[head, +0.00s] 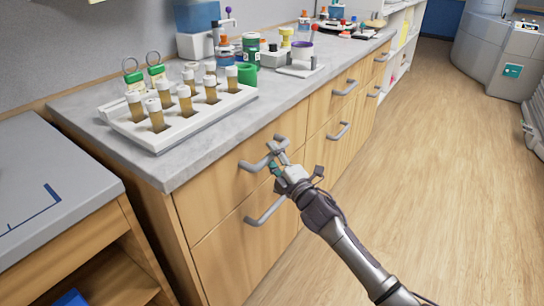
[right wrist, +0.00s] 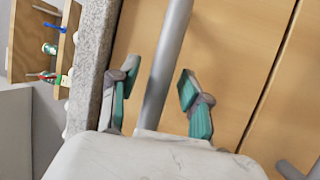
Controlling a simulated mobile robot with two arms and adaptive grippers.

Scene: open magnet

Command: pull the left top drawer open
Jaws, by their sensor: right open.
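The left top drawer (head: 215,195) has a plain wooden front under the grey counter and looks closed. Its grey bar handle (head: 250,166) sticks out from the front. My right gripper (head: 279,160) is at the right part of this handle. In the right wrist view the handle bar (right wrist: 168,65) runs between the two teal-padded fingers of my right gripper (right wrist: 155,92). The fingers are open, with a gap visible on each side of the bar. The gripper hides part of the handle in the head view. My left gripper is in neither view.
A lower drawer handle (head: 266,209) sits just below, and more handles (head: 340,131) follow to the right. A white rack (head: 180,127) of capped tubes stands on the counter (head: 95,105). A grey-topped desk (head: 50,190) stands at left. The wooden floor (head: 420,180) at right is clear.

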